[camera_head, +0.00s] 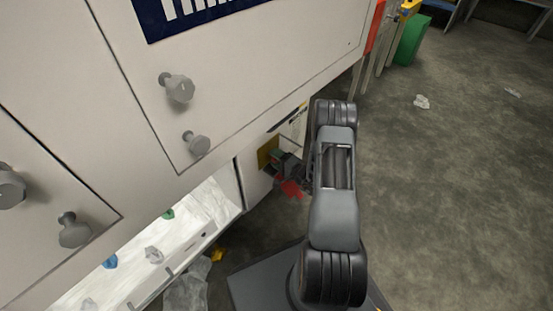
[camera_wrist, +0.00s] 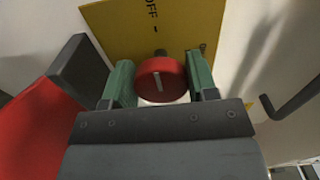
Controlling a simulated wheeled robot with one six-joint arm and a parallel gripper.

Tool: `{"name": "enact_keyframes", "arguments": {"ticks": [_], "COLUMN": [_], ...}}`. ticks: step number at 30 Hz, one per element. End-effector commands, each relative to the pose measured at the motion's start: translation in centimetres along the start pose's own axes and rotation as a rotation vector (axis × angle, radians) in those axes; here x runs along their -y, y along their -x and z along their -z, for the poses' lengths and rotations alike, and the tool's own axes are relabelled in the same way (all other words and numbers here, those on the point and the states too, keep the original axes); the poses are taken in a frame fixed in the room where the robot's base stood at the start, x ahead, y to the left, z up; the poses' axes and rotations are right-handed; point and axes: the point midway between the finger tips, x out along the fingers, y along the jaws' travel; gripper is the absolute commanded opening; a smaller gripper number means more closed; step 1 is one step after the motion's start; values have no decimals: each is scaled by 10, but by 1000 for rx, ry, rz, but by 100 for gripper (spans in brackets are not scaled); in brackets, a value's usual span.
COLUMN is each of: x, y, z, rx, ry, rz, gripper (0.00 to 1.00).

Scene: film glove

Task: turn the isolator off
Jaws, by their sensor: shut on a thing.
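The isolator's round red knob (camera_wrist: 161,80) sits in front of a yellow plate (camera_wrist: 105,22) in the wrist view. A pale line on the knob's face stands nearly upright, tilted slightly. The letters OFF show on the plate above the knob. My gripper (camera_wrist: 162,82) has its green fingers on the left and right sides of the knob and is shut on it. In the head view the yellow plate (camera_head: 267,152) is on the lower part of the white machine, and my gripper (camera_head: 287,168) is against it, hiding the knob.
The white machine panel (camera_head: 255,70) carries several grey handles, such as one at its lower edge (camera_head: 196,143). A large red surface (camera_wrist: 40,130) is close on the left in the wrist view. A dark bent rod (camera_wrist: 290,98) is at right. Open floor (camera_head: 460,160) lies to the right.

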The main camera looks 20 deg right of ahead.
Motion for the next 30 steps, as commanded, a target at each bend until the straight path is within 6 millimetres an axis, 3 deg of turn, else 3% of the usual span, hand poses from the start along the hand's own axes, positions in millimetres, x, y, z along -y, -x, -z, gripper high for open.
{"name": "enact_keyframes", "arguments": {"ticks": [2, 3, 9, 20, 30], "x": [0, 0, 0, 1, 2], "y": [0, 0, 0, 7, 71], "z": [0, 0, 0, 1, 2], "rx": [1, 1, 0, -2, -7], "ry": [0, 0, -1, -2, -4], "rz": [-1, -1, 0, -1, -2], "gripper": [29, 56, 75, 76, 76]}}
